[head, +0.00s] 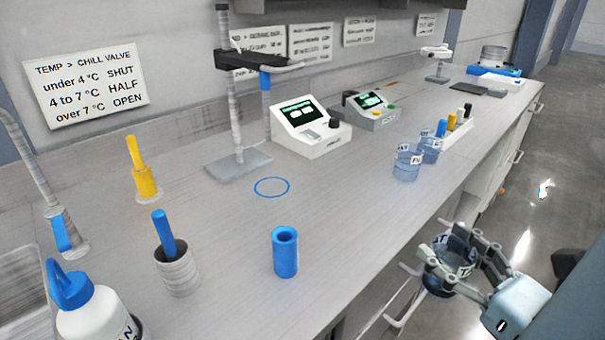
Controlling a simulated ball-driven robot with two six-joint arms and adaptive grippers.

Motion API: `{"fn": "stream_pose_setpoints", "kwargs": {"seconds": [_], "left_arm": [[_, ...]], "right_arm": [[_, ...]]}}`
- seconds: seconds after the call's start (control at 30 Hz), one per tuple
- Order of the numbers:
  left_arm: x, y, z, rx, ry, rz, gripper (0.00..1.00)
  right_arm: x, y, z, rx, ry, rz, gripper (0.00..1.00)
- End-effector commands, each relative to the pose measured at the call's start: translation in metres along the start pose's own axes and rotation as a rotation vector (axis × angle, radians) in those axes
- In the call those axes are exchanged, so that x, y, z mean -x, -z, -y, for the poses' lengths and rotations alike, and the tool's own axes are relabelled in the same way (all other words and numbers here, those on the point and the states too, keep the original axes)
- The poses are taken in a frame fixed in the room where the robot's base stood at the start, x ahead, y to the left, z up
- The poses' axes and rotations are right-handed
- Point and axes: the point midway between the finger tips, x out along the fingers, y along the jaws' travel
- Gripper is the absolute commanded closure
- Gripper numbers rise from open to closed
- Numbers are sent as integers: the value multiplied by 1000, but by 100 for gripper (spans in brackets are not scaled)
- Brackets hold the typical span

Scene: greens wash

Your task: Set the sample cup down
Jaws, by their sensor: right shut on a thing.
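My right gripper (466,261) is at the lower right, beyond the front edge of the counter. It is shut on a dark, see-through sample cup (437,285) with a white label. The fingers hide part of the cup, and it looks roughly upright. A blue ring (272,187) is marked on the bare counter (340,200), to the left of and apart from the cup. Two clear blue labelled cups (407,167) stand farther back on the counter. My left gripper is not in view.
A blue cylinder (285,252) stands near the front edge. A blue-handled pot (176,270), a yellow probe (143,170) and a blue-capped bottle (92,312) are at the left. A stand (238,163) and a meter (311,128) are behind the ring. The mid-counter is clear.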

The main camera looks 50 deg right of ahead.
Motion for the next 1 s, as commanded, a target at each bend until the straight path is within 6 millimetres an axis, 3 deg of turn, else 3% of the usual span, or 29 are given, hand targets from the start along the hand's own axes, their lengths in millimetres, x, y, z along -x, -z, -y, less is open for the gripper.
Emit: {"fn": "stream_pose_setpoints", "kwargs": {"seconds": [0.03,0.23,0.4,1.0], "left_arm": [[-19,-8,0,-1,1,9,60],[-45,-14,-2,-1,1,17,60],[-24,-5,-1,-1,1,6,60],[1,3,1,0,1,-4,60]], "right_arm": [[-10,9,-3,-1,-2,4,89],[-52,5,-18,-2,-6,5,89],[-95,-4,-32,-3,0,6,89],[-252,-2,-83,-2,1,3,89]]}}
